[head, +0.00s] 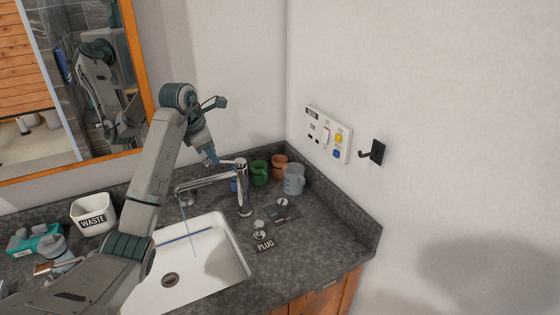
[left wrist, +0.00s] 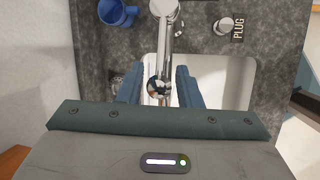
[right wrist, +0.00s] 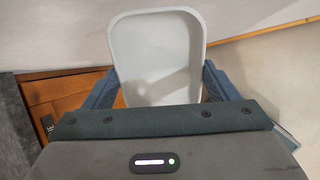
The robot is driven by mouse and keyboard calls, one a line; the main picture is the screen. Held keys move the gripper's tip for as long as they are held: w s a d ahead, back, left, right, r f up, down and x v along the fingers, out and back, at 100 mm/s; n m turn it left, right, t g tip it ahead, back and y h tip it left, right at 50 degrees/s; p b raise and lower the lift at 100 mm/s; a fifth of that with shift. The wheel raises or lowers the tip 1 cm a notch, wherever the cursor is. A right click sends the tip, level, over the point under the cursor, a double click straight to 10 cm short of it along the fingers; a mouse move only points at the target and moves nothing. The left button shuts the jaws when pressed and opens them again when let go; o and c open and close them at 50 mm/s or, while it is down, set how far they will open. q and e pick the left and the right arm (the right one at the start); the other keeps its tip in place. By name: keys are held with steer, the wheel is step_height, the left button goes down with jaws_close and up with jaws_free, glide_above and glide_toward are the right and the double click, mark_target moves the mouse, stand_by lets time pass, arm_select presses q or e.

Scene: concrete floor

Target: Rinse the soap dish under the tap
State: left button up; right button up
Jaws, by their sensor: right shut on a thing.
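The soap dish, a pale grey shallow tray with rounded corners (right wrist: 157,50), shows in the right wrist view. My right gripper (right wrist: 158,88) is shut on it, with one finger at each side. Neither shows in the head view. The chrome tap (head: 243,190) stands behind the white sink (head: 225,265), its spout over the basin. A thin pale line runs down from the spout into the basin, like a water stream. My left gripper (head: 211,158) is above the tap near its lever. In the left wrist view its fingers are apart, with the tap (left wrist: 165,50) between them; contact is unclear.
Green (head: 260,173), orange-brown (head: 279,166) and grey (head: 293,180) mugs stand right of the tap. A plug knob (head: 259,228) and PLUG label are beside the sink. A WASTE bin (head: 94,214) stands left. A switch panel (head: 328,134) and hook (head: 375,151) are on the wall.

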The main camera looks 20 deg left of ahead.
arm_select(q)
steer(key=d+p+v, duration=0.1)
steer(key=p+v, duration=0.6)
steer(key=v, duration=0.2)
steer(key=shift+a+p, duration=0.35)
steer(key=shift+a, duration=0.15)
